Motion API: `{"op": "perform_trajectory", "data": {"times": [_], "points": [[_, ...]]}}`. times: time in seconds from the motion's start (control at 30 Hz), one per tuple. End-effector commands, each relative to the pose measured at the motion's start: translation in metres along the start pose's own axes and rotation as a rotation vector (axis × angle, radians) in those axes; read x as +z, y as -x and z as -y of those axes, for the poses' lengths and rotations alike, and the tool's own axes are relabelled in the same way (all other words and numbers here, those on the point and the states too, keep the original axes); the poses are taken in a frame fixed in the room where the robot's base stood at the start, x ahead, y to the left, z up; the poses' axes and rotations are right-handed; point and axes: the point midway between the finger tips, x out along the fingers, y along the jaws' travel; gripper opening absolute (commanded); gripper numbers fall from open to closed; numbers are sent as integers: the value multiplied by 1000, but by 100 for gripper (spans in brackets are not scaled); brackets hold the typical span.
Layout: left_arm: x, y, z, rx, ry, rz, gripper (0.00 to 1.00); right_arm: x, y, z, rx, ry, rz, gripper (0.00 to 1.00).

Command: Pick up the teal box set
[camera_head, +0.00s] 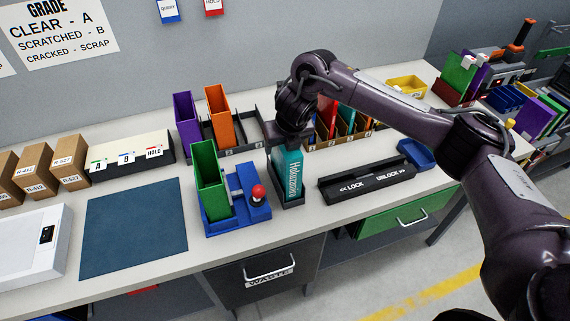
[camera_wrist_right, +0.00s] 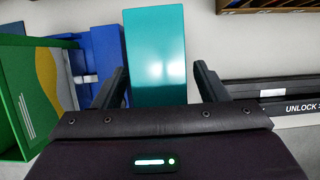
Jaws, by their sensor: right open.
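My left gripper is not in view.
A blue fixture (camera_head: 238,200) with a green holder (camera_head: 210,181) and red knob (camera_head: 258,193) stands close left of the box. A black lock bar (camera_head: 367,183) lies to the right. Purple (camera_head: 186,125) and orange (camera_head: 219,117) holders stand behind. A blue mat (camera_head: 134,228) is left.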

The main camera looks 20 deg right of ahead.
Motion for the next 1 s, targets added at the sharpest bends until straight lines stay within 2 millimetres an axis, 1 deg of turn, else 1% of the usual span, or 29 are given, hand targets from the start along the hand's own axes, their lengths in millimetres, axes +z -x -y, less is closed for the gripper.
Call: {"op": "perform_trajectory", "data": {"times": [0.43,0.47,0.93,0.97,1.0], "points": [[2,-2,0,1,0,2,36,-1,-3,0,0,0,0,66],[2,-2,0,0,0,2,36,-1,-3,0,0,0,0,64],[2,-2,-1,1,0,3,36,-1,-3,0,0,0,0,2],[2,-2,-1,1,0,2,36,-1,-3,0,0,0,0,0],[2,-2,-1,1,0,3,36,-1,-3,0,0,0,0,0]]}}
